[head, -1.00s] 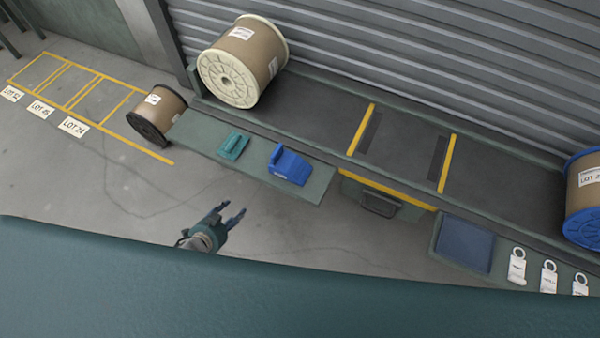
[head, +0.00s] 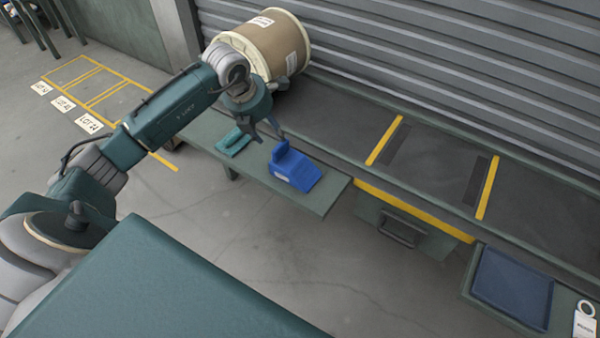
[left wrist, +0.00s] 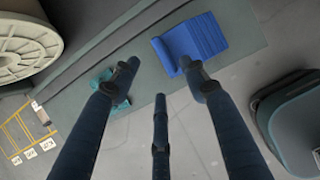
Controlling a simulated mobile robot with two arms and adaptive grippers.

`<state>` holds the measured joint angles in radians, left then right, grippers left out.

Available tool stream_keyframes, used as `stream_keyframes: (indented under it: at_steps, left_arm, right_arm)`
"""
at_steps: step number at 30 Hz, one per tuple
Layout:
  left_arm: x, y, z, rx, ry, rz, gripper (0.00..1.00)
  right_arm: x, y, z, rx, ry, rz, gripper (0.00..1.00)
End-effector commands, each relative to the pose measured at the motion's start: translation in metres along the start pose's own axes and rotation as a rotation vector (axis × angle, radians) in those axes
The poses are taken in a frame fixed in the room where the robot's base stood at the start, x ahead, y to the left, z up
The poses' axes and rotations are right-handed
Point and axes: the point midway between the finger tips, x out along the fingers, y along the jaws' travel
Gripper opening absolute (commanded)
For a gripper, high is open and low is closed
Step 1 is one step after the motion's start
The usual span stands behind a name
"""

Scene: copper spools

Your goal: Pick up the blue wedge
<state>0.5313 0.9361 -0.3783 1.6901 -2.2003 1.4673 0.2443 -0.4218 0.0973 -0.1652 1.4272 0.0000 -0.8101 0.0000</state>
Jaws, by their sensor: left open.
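The blue wedge (head: 293,168) lies on a narrow green shelf (head: 318,196), with a raised block at its upper left end and a white label on its side. It also shows in the left wrist view (left wrist: 196,40), just beyond the fingers. My left gripper (head: 268,137) is open and empty, above the shelf between the wedge and a teal tool (head: 233,142). In the left wrist view my left gripper (left wrist: 155,85) has its fingers spread, and the wedge lies off their right tip. My right gripper does not show.
A large cable spool (head: 275,45) stands behind my left gripper on a dark track with yellow stripes (head: 384,141). A drawer with a handle (head: 405,228) and a blue tray (head: 511,287) are to the right. The floor in front of the shelf is clear.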

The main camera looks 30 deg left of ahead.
Motion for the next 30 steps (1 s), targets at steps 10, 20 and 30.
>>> stream_keyframes:
  at_steps: [10, 20, 30]
  left_arm:
    - [0.043, -0.003, -0.001, -0.002, 0.002, -0.007, 0.45]
    - [0.088, -0.003, -0.001, -0.003, 0.002, -0.009, 0.45]
    - [0.093, -0.002, 0.0, -0.001, 0.001, -0.007, 0.41]
  right_arm:
    - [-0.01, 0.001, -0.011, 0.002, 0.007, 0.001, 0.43]
    - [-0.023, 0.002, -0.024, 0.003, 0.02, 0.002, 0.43]
    - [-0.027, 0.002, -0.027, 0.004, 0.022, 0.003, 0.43]
